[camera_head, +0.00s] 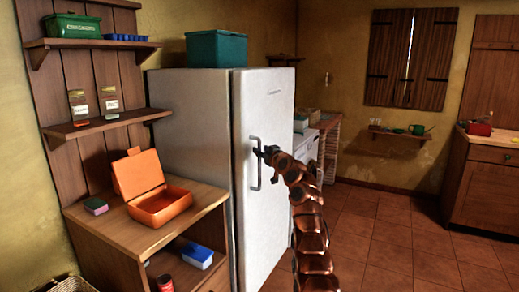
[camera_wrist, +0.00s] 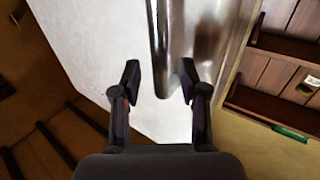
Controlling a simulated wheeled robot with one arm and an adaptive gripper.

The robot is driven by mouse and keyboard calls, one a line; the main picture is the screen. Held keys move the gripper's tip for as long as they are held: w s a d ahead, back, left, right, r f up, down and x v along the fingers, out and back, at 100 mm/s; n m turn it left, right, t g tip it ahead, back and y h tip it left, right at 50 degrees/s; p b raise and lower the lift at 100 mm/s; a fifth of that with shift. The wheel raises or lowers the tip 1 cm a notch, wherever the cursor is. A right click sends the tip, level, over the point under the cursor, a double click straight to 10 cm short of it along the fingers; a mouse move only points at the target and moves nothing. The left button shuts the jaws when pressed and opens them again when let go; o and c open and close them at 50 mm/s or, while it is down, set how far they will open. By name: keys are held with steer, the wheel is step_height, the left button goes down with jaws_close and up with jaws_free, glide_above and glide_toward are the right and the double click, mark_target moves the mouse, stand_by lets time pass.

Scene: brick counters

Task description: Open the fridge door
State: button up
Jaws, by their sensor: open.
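The white fridge (camera_head: 192,110) stands left of centre in the head view. Its door (camera_head: 268,105) faces right and looks shut, with a dark seam along its left edge. A long vertical metal handle (camera_head: 254,180) is on the door near that seam. My gripper (camera_head: 262,153) is at the handle's upper half, and my arm partly covers the door. In the wrist view my gripper (camera_wrist: 160,82) is open, and the handle (camera_wrist: 158,50) shows between its fingertips. I cannot tell whether a finger touches it. The white door surface (camera_wrist: 105,50) is behind.
A teal box (camera_head: 217,48) sits on top of the fridge. A wooden cabinet (camera_head: 120,232) with an open orange box (camera_head: 160,205) stands left of it. A white appliance and counter are beyond the door. The tiled floor (camera_head: 395,235) at right is clear.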

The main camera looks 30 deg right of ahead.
steer(key=shift+w+r+p, duration=0.15)
steer(key=shift+w+p, duration=0.35)
steer(key=shift+w, duration=0.25)
steer(key=shift+w+p, duration=0.4)
steer(key=shift+w, duration=0.05)
steer(key=shift+c, duration=0.4)
jaws_close()
